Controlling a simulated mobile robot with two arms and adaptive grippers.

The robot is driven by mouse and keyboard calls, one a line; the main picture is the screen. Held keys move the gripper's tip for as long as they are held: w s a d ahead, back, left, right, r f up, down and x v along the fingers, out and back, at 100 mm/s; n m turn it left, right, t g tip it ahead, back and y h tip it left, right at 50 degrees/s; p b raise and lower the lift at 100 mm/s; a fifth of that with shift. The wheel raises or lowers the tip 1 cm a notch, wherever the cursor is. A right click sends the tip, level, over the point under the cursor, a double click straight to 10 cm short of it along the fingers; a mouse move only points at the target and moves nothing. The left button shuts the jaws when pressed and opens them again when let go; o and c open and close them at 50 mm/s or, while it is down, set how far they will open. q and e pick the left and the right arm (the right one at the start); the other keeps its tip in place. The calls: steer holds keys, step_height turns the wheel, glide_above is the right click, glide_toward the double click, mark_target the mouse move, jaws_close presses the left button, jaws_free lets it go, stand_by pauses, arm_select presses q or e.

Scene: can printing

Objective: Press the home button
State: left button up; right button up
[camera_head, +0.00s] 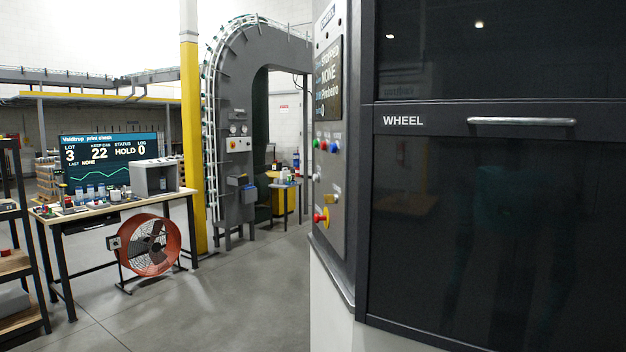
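A grey control panel (328,180) is on the side of the dark machine and is seen at a steep angle. It carries a row of small buttons: a green button (316,144), a red button (324,145) and a blue button (334,147). Their labels are too small to read, so I cannot tell which is the home button. A dark screen (328,80) with text sits above the buttons. Neither of my grippers is in view.
The machine's dark door marked WHEEL (490,220) has a metal handle (521,121) and fills the right. A workbench (180,195) with a status display (108,160) stands at left, a red fan (150,245) by it. The middle floor (240,300) is clear.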

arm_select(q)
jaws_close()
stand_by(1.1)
